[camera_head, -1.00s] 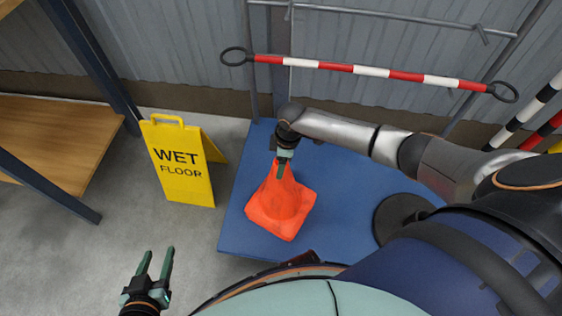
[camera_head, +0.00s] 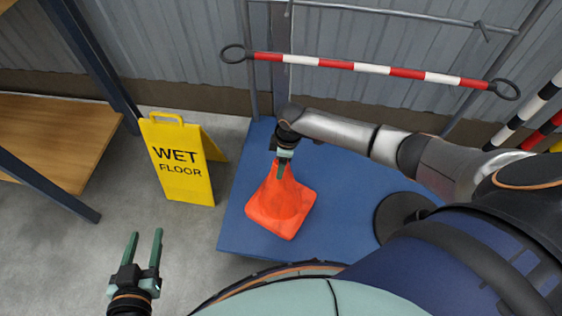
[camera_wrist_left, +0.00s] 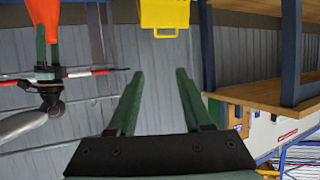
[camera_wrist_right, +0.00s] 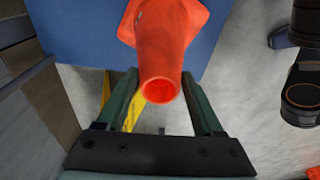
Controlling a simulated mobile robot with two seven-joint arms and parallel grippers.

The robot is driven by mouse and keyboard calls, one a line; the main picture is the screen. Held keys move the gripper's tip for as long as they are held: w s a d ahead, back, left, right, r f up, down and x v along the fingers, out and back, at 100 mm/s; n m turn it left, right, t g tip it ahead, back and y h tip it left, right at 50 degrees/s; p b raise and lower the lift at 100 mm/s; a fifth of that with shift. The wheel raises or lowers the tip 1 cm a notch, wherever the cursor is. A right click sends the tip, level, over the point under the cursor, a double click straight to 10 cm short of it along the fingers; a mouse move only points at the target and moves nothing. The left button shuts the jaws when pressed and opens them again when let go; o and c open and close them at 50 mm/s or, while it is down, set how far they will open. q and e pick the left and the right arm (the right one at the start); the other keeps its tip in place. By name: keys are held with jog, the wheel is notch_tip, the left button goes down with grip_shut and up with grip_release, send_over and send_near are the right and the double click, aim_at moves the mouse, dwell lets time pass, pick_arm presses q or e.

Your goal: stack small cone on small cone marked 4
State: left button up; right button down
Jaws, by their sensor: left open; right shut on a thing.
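An orange cone (camera_head: 279,205) with a square base is over the blue platform, apparently upright. I cannot tell whether its base rests on the platform, or whether a second cone is under it. No number shows on it. My right gripper (camera_head: 281,170) is shut on the cone's top. The right wrist view shows the cone (camera_wrist_right: 161,40) with its open top between the fingers. My left gripper (camera_head: 146,236) is open and empty over the floor at lower left. The left wrist view shows part of the cone (camera_wrist_left: 43,12) at the top left.
A blue platform (camera_head: 335,185) bears a dark round base (camera_head: 402,214). A yellow wet floor sign (camera_head: 180,168) stands left of the platform. A wooden shelf (camera_head: 65,135) is further left. A red and white bar (camera_head: 370,71) spans the back by the wall. Grey floor is free at lower left.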

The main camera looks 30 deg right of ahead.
jog(key=shift+f, duration=0.2)
grip_release()
pick_arm(q)
jog(key=shift+w+a+r+t, duration=0.1)
jog(key=shift+w+r+t, duration=0.2)
jog(key=shift+r, duration=0.25)
jog(key=shift+w+r+t, duration=0.2)
jog(key=shift+w+r, duration=0.1)
jog(key=shift+r, duration=0.2)
jog(key=s+f+g+p, duration=0.4)
jog(key=s+f, duration=0.2)
jog(key=shift+d+f+n+g, duration=0.3)
jog(key=shift+d+f+n, duration=0.05)
jog(key=shift+d+n, duration=0.1)
pick_arm(e)
notch_tip(320, 180, up, 12)
jog(key=d, duration=0.1)
jog(key=shift+s+r, duration=0.25)
jog(key=shift+s, duration=0.15)
jog(key=shift+d, duration=0.1)
